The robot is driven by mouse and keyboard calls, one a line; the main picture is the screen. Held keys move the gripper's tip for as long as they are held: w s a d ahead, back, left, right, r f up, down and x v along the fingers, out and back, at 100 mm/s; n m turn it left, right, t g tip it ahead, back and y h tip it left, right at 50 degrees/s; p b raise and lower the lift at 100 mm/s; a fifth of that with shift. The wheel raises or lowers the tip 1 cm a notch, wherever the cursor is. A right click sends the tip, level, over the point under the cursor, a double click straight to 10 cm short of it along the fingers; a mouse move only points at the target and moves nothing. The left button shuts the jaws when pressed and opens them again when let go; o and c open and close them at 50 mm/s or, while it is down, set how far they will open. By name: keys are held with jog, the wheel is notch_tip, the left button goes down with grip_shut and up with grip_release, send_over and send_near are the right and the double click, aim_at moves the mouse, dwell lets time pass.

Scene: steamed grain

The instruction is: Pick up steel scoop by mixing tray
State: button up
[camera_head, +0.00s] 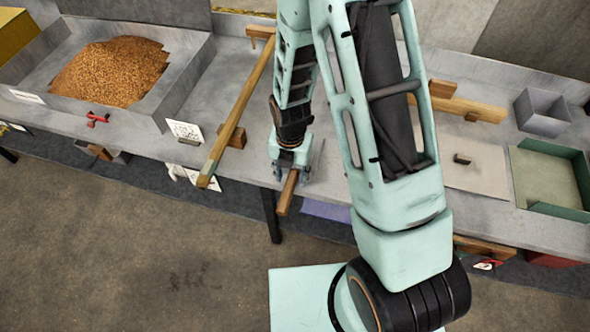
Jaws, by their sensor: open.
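The mixing tray (187,82) is a grey box heaped with brown grain, at the left of the bench. To its right, at the bench's front edge, a short wooden handle (287,194) sticks out over the edge. It looks like the handle of the steel scoop, but the scoop's head is hidden behind my gripper and arm. My gripper (291,174) is open and low over the handle, with a finger on each side of it. I cannot tell whether the fingers touch it.
A long wooden pole (237,112) lies slanted between tray and gripper, its near end past the bench edge. A small card (186,131) and a red item (95,119) are near the tray. At right are a grey box (542,113) and a green-rimmed tray (559,213).

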jog(key=shift+f, duration=0.85)
grip_shut()
